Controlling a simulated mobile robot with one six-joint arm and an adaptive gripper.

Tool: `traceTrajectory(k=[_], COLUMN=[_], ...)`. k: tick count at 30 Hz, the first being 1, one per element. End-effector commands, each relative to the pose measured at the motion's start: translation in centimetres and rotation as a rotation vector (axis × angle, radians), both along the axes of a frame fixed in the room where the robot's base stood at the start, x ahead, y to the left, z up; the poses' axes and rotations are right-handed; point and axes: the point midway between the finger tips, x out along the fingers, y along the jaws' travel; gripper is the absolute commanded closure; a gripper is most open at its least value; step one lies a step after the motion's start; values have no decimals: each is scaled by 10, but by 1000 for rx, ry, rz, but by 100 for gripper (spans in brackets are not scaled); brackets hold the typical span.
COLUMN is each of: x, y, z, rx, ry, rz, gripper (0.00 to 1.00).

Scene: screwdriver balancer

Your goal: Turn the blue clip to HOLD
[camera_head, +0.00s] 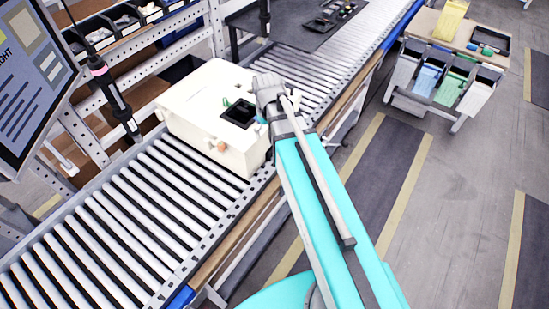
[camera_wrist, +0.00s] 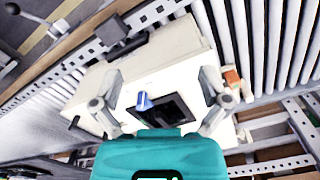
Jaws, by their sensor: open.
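In the wrist view, a small blue clip (camera_wrist: 144,101) with a pale part stands beside a dark square opening (camera_wrist: 174,108) in the white housing (camera_wrist: 150,55). In the head view, the white housing (camera_head: 190,100) sits on the roller conveyor, and a small green-looking piece (camera_head: 226,101) is beside its opening (camera_head: 240,114); I cannot tell if this is the clip. My gripper (camera_head: 268,90) is over the housing's right end. In the wrist view, my gripper's fingers (camera_wrist: 159,78) are spread apart with the clip between and below them, apparently untouched. I cannot read any HOLD mark.
An orange knob (camera_head: 218,147) is on the housing's front; it also shows in the wrist view (camera_wrist: 232,78). A dark screwdriver (camera_head: 113,92) hangs left of the housing. A monitor (camera_head: 35,80) stands at far left. The front rollers (camera_head: 120,220) are clear. A bin cart (camera_head: 445,75) stands at right.

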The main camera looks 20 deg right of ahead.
Motion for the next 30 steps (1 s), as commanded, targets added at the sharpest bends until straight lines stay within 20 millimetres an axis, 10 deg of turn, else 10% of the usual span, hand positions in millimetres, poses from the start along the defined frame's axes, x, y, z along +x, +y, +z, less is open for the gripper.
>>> traceTrajectory(k=[15,30], x=[-64,-74], y=[0,1], z=[-31,-35], rx=[-1,-1], ry=[0,0], rz=[-195,-239], gripper=[5,5])
